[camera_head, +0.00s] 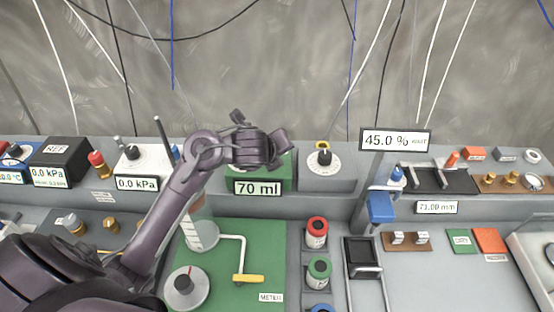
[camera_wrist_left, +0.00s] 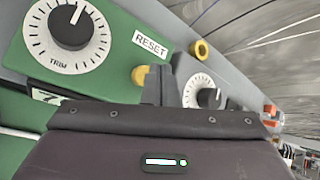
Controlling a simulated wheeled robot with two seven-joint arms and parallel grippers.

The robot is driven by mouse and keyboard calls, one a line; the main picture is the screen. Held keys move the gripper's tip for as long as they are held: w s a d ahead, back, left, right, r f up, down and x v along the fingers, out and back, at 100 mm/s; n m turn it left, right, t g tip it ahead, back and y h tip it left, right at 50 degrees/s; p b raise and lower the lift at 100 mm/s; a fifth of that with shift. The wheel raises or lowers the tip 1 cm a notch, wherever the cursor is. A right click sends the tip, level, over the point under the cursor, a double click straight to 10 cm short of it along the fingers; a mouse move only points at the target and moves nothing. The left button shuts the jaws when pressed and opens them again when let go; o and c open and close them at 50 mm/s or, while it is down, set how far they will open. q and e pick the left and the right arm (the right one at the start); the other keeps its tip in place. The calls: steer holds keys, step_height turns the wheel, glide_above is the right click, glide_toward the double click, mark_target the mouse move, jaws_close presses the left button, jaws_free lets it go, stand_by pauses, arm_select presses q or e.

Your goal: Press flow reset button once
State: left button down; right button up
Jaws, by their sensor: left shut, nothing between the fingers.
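In the left wrist view, a green panel (camera_wrist_left: 110,20) carries a white RESET label (camera_wrist_left: 151,44) and a small orange-yellow button (camera_wrist_left: 139,75) just below it. The button is partly hidden by my left gripper's fingers. My left gripper (camera_wrist_left: 160,76) is shut and empty, with its fingertips close beside the button. I cannot tell whether they touch it. In the head view, my left gripper (camera_head: 284,145) is in front of the green unit with the 70 ml display (camera_head: 257,188) and hides most of its face. My right gripper is not in view.
A black-and-white TRIM dial (camera_wrist_left: 67,36) is left of the label. A second yellow knob (camera_wrist_left: 201,50) and a white dial (camera_wrist_left: 208,97) lie to the right.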

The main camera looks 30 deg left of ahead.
arm_select(q)
steer(key=shift+f, duration=0.1)
stand_by(0.3)
steer(key=shift+f, duration=0.35)
steer(key=shift+f+b, duration=0.5)
steer(key=shift+b, duration=0.15)
stand_by(0.4)
steer(key=shift+r, duration=0.1)
steer(key=shift+r+p, duration=0.85)
steer(key=shift+p, duration=0.2)
step_height(320, 180, up, 5)
steer(key=p, duration=0.5)
